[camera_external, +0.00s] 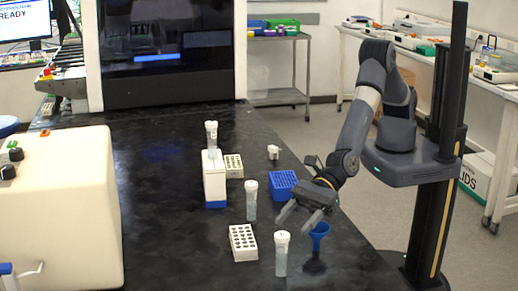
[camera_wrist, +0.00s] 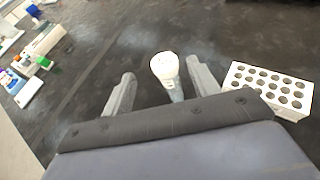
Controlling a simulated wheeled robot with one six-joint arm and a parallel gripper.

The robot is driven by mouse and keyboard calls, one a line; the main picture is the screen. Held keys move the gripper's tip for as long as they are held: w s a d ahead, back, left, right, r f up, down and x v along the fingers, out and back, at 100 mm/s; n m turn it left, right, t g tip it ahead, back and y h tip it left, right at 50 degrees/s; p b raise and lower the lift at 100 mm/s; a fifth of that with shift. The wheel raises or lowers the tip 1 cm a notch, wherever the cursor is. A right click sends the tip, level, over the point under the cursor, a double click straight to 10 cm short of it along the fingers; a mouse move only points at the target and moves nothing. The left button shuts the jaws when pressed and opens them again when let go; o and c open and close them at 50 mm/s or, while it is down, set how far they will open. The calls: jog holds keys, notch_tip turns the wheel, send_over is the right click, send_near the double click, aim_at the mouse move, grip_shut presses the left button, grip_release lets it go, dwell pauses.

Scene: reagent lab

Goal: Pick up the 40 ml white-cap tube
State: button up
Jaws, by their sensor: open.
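Two white-cap tubes stand upright on the black bench in the external view: one (camera_external: 251,201) left of my gripper and one (camera_external: 282,254) nearer the camera, below it. A third white-cap tube (camera_external: 211,134) stands on top of a white and blue device. I cannot read volumes on them. My gripper (camera_external: 295,224) is open and empty above the bench, pointing down and left. In the wrist view, a white-cap tube (camera_wrist: 165,72) shows beyond and between the open fingers (camera_wrist: 160,82), not gripped. I cannot tell which of the standing tubes it is.
A white rack (camera_external: 243,243) stands beside the near tube; a white rack (camera_wrist: 272,88) also shows at right in the wrist view. A blue rack (camera_external: 284,184) and a blue funnel-like item (camera_external: 318,236) are near my gripper. A large beige machine (camera_external: 60,210) fills the left.

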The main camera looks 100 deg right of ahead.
aim_at(284, 233)
jog(key=shift+d+p+x, duration=0.25)
jog(key=shift+p+x, duration=1.05)
jog(key=shift+x, duration=1.45)
jog(key=shift+d+f, duration=0.1)
jog(key=shift+c, duration=0.3)
grip_shut()
